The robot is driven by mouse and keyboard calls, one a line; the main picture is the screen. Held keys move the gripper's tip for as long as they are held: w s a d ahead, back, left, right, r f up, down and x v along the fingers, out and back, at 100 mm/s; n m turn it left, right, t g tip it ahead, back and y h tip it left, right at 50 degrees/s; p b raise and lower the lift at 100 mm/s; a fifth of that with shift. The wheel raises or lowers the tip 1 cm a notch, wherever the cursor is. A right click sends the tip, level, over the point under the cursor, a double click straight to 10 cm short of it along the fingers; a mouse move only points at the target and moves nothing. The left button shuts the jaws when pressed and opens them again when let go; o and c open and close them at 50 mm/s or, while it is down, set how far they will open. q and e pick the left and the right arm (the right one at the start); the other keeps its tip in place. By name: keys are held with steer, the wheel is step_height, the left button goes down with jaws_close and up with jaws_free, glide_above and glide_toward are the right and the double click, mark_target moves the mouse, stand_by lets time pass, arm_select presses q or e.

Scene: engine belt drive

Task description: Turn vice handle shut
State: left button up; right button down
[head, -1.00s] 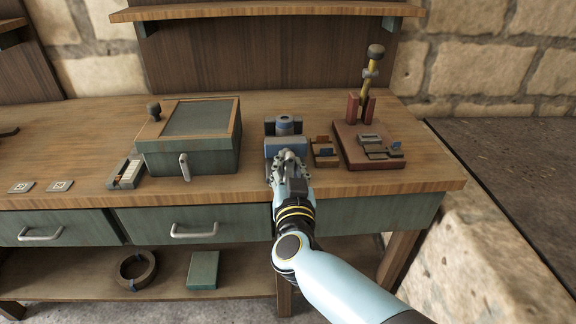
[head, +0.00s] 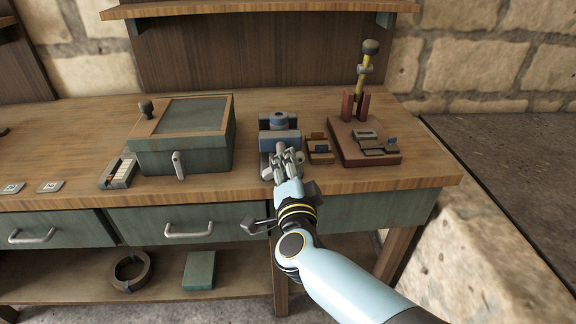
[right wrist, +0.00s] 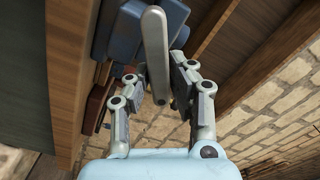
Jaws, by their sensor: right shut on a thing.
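The blue vice (head: 279,139) stands at the front edge of the bench, with a round dark-blue part on top. My right gripper (head: 286,158) is in front of it and covers most of the handle in the head view. In the right wrist view, the pale grey vice handle (right wrist: 155,50) is a rounded bar between the fingers of my right gripper (right wrist: 166,85), which is shut on it. The vice's blue body also shows behind the bar (right wrist: 118,32). My left gripper is not in view.
A green box (head: 182,150) with a framed lid stands left of the vice. A small wooden holder (head: 319,150) and a red-brown stand (head: 365,150) with an upright yellow rod are close on the right. Drawers with handles lie below the bench edge.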

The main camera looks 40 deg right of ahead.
steer(key=m, duration=0.2)
steer(key=f+m+b, duration=0.1)
steer(key=m, duration=0.1)
steer(key=m+b, duration=0.1)
steer(key=shift+s+f+m, duration=0.2)
steer(key=shift+f+m, duration=0.2)
stand_by(0.4)
steer(key=c, duration=1.2)
jaws_free()
step_height(320, 180, up, 11)
steer(key=shift+s+a, duration=0.2)
steer(key=shift+a, duration=0.05)
steer(key=shift+s+f, duration=0.1)
